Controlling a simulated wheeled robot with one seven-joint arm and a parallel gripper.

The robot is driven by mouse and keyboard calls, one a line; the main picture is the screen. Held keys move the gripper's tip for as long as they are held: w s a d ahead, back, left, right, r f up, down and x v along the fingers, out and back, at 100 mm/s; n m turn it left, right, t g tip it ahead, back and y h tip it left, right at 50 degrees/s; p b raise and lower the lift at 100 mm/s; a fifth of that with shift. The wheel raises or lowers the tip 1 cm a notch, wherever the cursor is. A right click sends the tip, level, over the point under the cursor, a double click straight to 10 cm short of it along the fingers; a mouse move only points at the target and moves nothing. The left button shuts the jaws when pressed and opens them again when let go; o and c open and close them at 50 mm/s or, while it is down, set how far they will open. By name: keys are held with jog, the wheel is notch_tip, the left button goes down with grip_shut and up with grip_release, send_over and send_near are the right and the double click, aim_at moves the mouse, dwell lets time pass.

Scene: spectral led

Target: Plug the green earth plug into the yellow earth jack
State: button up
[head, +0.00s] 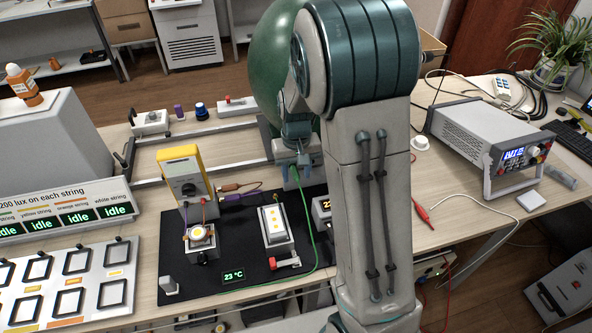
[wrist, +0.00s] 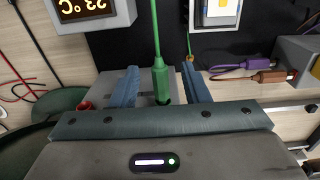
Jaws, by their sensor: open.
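The green earth plug (wrist: 160,78) stands between the two blue-grey fingers of my gripper (wrist: 159,72) in the wrist view. The fingers are apart, one on each side of the plug, with a gap to it. A green cable (wrist: 155,30) runs from the plug; in the head view the green cable (head: 304,222) drops across the black mat. The plug's far end is by a dark opening on a grey block (wrist: 112,86); I cannot tell how deep it sits. In the head view my arm partly covers my gripper (head: 297,160). I cannot make out the yellow earth jack for sure.
Purple and orange leads (head: 240,190) lie left of my gripper. A bench supply (head: 482,140) stands right. A red part (wrist: 85,105) is beside the left finger in the wrist view.

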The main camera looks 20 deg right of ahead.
jog(key=shift+c, duration=0.3)
grip_shut()
jog(key=shift+s, duration=0.1)
jog(key=shift+s, duration=0.85)
jog(key=shift+s, duration=0.15)
jog(key=shift+s, duration=0.4)
jog(key=shift+s, duration=0.1)
jog(key=shift+s+b, duration=0.3)
jog(key=shift+s, duration=0.2)
